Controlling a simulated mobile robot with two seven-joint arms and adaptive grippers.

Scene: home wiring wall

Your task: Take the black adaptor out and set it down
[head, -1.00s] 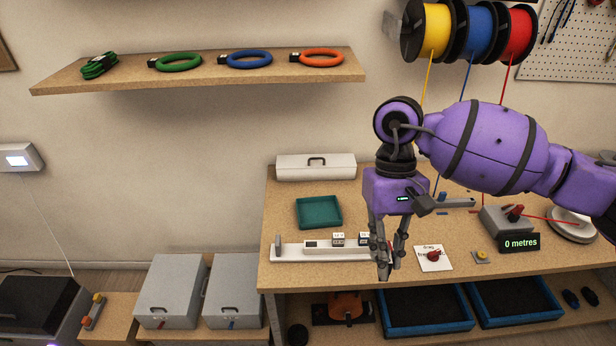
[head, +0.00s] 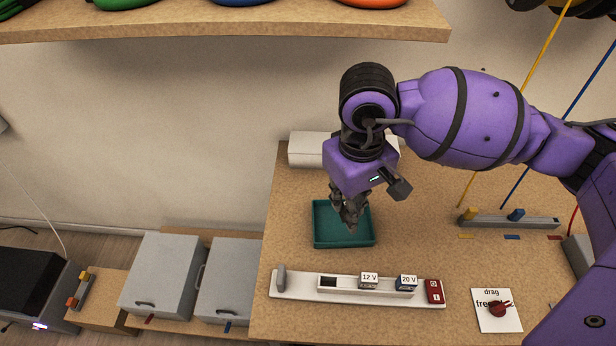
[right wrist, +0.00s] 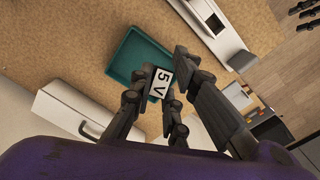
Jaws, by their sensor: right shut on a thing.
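My right gripper (head: 350,222) is shut on a black adaptor with a white "5 V" label (right wrist: 160,82), which shows between its fingers in the right wrist view. In the head view the fingers hide most of it. The gripper points down above the teal tray (head: 327,238), and the wrist view shows the tray (right wrist: 125,68) behind the adaptor. I cannot tell how high the adaptor is above the tray floor. A white power strip (head: 300,291) holds a "12 V" adaptor (head: 369,283) and a blue "20 V" adaptor (head: 407,285). A dark empty socket (head: 328,282) is left of them. My left gripper is not in view.
A red switch (head: 434,291) sits at the strip's right end. A white box (head: 306,150) stands behind the tray. A card with a red knob (head: 499,308) lies at the right. A wooden shelf (head: 220,27) hangs above. Bare bench (head: 290,205) surrounds the tray.

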